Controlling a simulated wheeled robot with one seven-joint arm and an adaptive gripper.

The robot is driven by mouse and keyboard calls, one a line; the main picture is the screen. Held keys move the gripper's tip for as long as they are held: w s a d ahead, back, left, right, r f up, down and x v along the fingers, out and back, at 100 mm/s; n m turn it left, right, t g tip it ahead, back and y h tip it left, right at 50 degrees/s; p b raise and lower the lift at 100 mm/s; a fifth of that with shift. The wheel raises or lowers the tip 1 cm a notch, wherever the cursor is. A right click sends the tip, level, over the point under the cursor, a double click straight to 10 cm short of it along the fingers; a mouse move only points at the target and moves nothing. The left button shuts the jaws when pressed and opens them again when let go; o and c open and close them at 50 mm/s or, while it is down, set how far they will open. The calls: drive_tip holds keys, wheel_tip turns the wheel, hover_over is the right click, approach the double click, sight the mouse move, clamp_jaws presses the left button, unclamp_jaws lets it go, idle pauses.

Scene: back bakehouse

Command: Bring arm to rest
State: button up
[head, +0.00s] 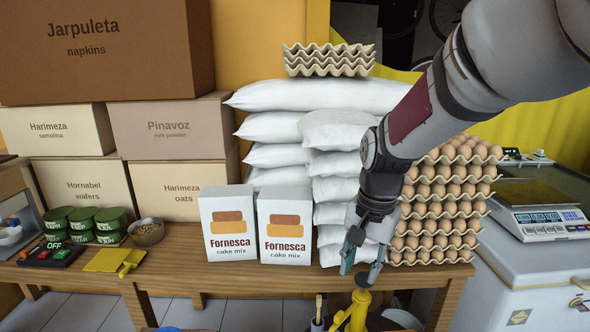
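My arm reaches in from the upper right in the head view. My gripper (362,262) points down near the front edge of the wooden bench (185,268). Its two fingers are apart, with nothing seen between them. It is in front of the white sacks (334,188) and to the left of the stacked egg trays (447,215). Two white Fornesca cake mix boxes (229,223) stand upright on the bench to its left. A yellow object (355,308) is just below the fingertips; I cannot tell whether they touch.
Large cartons (101,48) stack at the left. Green tins (84,222), a bowl (147,231) and a yellow scoop-like item (113,259) lie on the bench's left part. A scale (541,219) sits on a white chest (520,285) at the right. Empty egg trays (329,60) top the sacks.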

drive_tip(key=s+d+r+n+t, duration=0.1)
drive_tip(key=s+d+r+n, duration=0.1)
drive_tip(key=s, duration=0.6)
drive_tip(key=s+d+r+n+t, duration=0.1)
drive_tip(key=s+d+r+n, duration=0.1)
drive_tip(key=s+r, duration=0.2)
drive_tip(key=s+d+r+n+t, duration=0.1)
drive_tip(key=s+r+n, duration=0.2)
drive_tip(key=s, duration=0.8)
drive_tip(key=shift+s+d+h, duration=0.3)
drive_tip(key=shift+s+d, duration=0.05)
drive_tip(key=shift+d, duration=0.05)
